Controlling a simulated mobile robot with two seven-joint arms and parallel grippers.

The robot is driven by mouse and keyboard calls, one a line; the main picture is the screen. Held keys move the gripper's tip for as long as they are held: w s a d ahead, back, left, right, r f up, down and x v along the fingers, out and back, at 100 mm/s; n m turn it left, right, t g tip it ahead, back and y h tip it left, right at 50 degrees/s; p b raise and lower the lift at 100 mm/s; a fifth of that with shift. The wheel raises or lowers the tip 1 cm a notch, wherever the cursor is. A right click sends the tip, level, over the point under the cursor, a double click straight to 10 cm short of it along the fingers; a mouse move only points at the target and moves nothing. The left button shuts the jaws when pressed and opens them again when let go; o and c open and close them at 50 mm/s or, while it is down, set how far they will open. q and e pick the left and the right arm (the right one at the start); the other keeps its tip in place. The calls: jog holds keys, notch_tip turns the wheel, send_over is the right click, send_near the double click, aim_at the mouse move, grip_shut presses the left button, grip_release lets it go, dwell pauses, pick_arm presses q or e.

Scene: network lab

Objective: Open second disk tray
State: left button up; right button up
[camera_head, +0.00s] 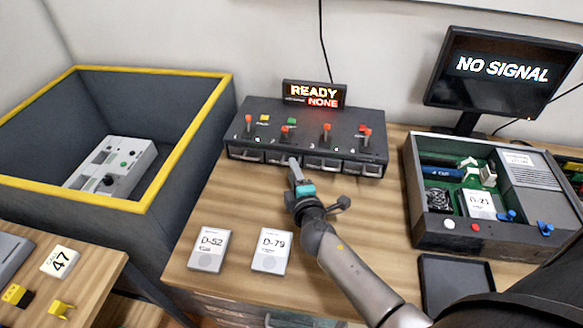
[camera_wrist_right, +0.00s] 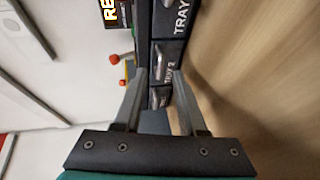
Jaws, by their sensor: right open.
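The dark disk unit (camera_head: 306,135) stands at the back of the wooden table, with a row of trays along its front and red levers on top. The tray fronts look flush with the unit. The second tray (camera_head: 277,158) is partly hidden by my right gripper (camera_head: 294,165). In the right wrist view, my right gripper (camera_wrist_right: 160,74) is open, its two fingers pointing at the tray row. The tray 2 label (camera_wrist_right: 168,70) and a handle show between and just beyond the fingertips. Contact with the handle cannot be told. My left gripper is not in view.
A display (camera_head: 314,94) reads READY and NONE. Disks D-52 (camera_head: 209,249) and D-79 (camera_head: 271,250) lie in front on the table. An open chassis (camera_head: 461,236) and a NO SIGNAL monitor (camera_head: 500,68) stand right. A yellow-rimmed bin (camera_head: 188,140) is left.

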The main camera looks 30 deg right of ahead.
jog(key=shift+x, duration=1.3)
grip_shut()
dwell(0.5)
